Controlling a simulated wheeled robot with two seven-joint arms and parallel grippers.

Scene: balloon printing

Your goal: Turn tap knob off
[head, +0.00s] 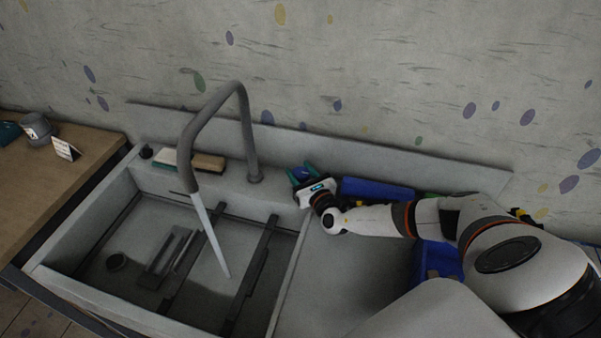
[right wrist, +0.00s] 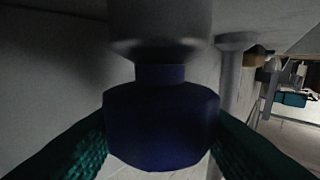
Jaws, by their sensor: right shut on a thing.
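The tap knob is dark blue and sits between the green fingertips of my right gripper (head: 304,172), behind the sink's right part. In the right wrist view the blue knob (right wrist: 160,125) fills the middle, joined to a round grey base (right wrist: 160,35). A green finger lies on each side of it, and my right gripper is shut on it. The grey tap (head: 243,120) arches over the left basin, and a stream of water (head: 210,235) runs from its spout. My left gripper is not in view.
The grey sink (head: 75,290) has dark racks (head: 250,275) in its basin. A brush-like block (head: 207,163) lies on the back ledge. Blue items (head: 377,190) stand right of the knob, beside my right arm. A wooden counter (head: 60,185) is at left.

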